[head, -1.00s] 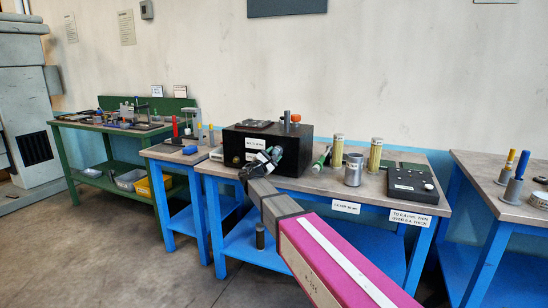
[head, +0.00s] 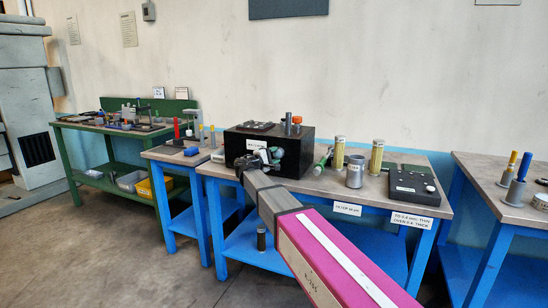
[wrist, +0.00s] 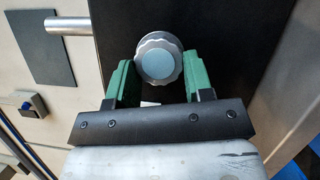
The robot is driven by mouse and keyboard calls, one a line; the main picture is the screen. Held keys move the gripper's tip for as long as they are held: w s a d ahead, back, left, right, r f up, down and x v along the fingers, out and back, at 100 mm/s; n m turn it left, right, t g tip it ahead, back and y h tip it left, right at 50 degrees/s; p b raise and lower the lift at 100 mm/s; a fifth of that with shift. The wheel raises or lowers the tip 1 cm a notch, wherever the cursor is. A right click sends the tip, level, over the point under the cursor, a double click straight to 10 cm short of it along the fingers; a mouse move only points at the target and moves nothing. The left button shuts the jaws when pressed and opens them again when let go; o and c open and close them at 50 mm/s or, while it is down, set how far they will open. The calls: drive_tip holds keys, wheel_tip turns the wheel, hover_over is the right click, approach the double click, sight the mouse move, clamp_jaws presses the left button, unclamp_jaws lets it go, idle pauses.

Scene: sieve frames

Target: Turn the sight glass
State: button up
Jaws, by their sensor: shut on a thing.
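The sight glass (wrist: 158,58) is a round grey piece with a fluted rim and a pale blue face. It sits on a dark face of the black box (head: 296,152) on the middle blue bench. My gripper (wrist: 159,78) has one green finger on each side of the rim and is shut on it. In the head view, my gripper (head: 272,156) is at the front of the box, and the sight glass is hard to make out there.
A metal rod (wrist: 68,22) shows near the grip in the wrist view. Right of the box stand two yellowish cylinders (head: 377,156), a grey cup (head: 355,171) and a black control box (head: 414,185). The floor before the bench is clear.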

idle(0.4)
drive_tip(key=o, duration=0.9)
drive_tip(key=v, duration=1.1)
drive_tip(key=shift+r, duration=0.1)
drive_tip(key=shift+d, duration=0.1)
drive_tip(key=s+d+f+m+g+y, duration=0.25)
drive_tip(key=s+d+f+g, duration=0.2)
drive_tip(key=d+f, duration=0.65)
drive_tip(key=s+d+f+m+g+y, duration=0.25)
drive_tip(key=s+d+f+g, duration=0.2)
drive_tip(key=d+f, duration=0.65)
drive_tip(key=s+d+f+m+g+y, duration=0.1)
drive_tip(key=s+d+f+m+y, duration=0.1)
drive_tip(key=s+d+f, duration=0.1)
drive_tip(key=s+d+f+m+g+y, duration=0.2)
drive_tip(key=s+f, duration=0.3)
drive_tip(key=s, duration=0.3)
drive_tip(key=s+d+f+m+g+y, duration=0.2)
drive_tip(key=s+d+f+m+y, duration=0.1)
drive_tip(key=s, duration=0.3)
drive_tip(key=shift+d+f+y, duration=0.4)
drive_tip(key=shift+d+f, duration=0.1)
drive_tip(key=shift+d, duration=0.4)
